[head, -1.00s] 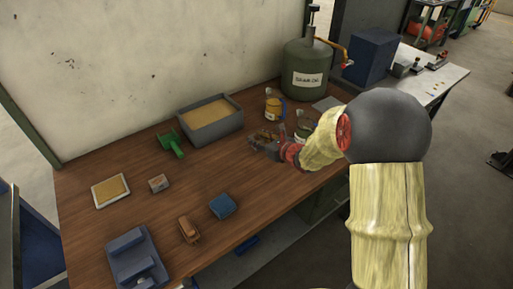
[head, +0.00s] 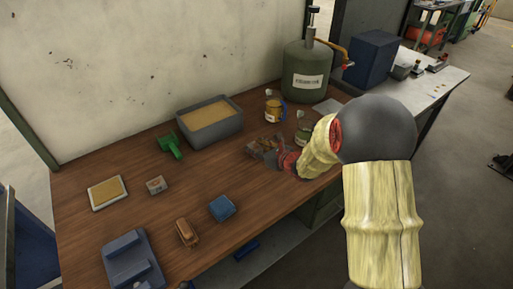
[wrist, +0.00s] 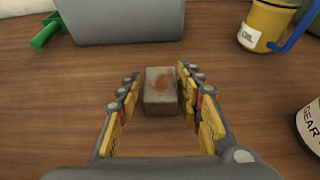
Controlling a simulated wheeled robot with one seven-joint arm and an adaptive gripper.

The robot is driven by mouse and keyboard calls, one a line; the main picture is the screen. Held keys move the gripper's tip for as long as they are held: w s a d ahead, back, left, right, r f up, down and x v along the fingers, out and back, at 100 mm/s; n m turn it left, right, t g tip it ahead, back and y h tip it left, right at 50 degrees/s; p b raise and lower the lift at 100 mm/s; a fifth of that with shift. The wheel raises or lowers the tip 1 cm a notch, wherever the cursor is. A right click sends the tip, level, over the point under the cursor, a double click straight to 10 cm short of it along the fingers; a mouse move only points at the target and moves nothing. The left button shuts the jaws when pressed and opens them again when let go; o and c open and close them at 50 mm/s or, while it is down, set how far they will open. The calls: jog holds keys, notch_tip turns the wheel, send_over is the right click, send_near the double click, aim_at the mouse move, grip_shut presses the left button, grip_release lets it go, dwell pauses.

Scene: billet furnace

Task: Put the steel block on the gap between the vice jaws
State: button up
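The steel block (wrist: 161,98) is a small grey block with a rusty brown patch on top. In the wrist view it lies on the wooden bench between the two fingers of my gripper (wrist: 158,78). The fingers are spread, with a visible gap at the left and a narrower one at the right. In the head view my gripper (head: 268,151) is low over the bench, and the block is hard to tell from it. The blue-grey vice (head: 128,258) is at the bench's front left, partly cut off by the picture edge; its jaw gap is unclear.
A grey sand-filled bin (head: 212,132) and green clamp-like tool (head: 170,146) stand behind. Yellow (head: 273,110) and green (head: 304,134) cans are near my gripper. A blue block (head: 222,208), brown brush-like item (head: 187,232), small box (head: 156,185) and tray (head: 108,192) lie leftward.

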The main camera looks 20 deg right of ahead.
jog(key=shift+o, duration=1)
